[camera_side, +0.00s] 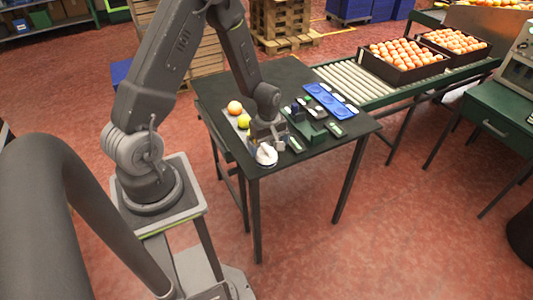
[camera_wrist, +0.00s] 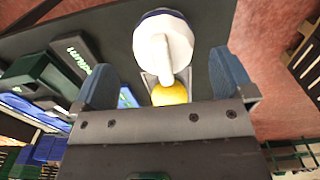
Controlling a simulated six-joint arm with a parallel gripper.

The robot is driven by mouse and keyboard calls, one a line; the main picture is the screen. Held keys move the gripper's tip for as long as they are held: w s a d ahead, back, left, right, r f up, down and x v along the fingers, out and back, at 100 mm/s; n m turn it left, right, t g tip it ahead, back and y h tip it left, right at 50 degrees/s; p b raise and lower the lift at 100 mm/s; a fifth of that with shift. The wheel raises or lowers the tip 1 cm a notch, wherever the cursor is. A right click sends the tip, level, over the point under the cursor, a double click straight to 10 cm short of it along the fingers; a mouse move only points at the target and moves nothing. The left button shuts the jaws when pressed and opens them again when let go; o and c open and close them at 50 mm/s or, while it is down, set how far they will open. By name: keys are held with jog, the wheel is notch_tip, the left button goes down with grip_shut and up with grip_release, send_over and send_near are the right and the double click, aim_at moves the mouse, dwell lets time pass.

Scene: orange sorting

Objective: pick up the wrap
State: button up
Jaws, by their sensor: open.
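A white, rounded thing with a narrow tail, which looks like the wrap (camera_side: 266,155), is at the near edge of the dark table in the side view. In the wrist view the wrap (camera_wrist: 163,40) is ahead of my fingers, with a dark blue rim showing around its far side. My gripper (camera_side: 268,132) is low over the table, just behind the wrap in the side view. In the wrist view my gripper (camera_wrist: 162,70) is open, with a blue-grey finger on either side and nothing clasped. I cannot tell the height gap to the wrap.
An orange fruit (camera_side: 235,107) and a yellow fruit (camera_side: 243,121) stand in a row behind the wrap. The yellow fruit (camera_wrist: 170,95) also shows between my fingers. A green box (camera_side: 313,128) and a blue tray (camera_side: 331,101) are at right. The table's back is clear.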

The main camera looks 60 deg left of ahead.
aim_at(266, 148)
jog(key=f, duration=0.4)
jog(key=shift+s+a, duration=0.15)
jog(key=shift+a, duration=0.05)
jog(key=shift+c, duration=0.2)
jog(key=c, duration=0.9)
jog(key=shift+o, duration=0.2)
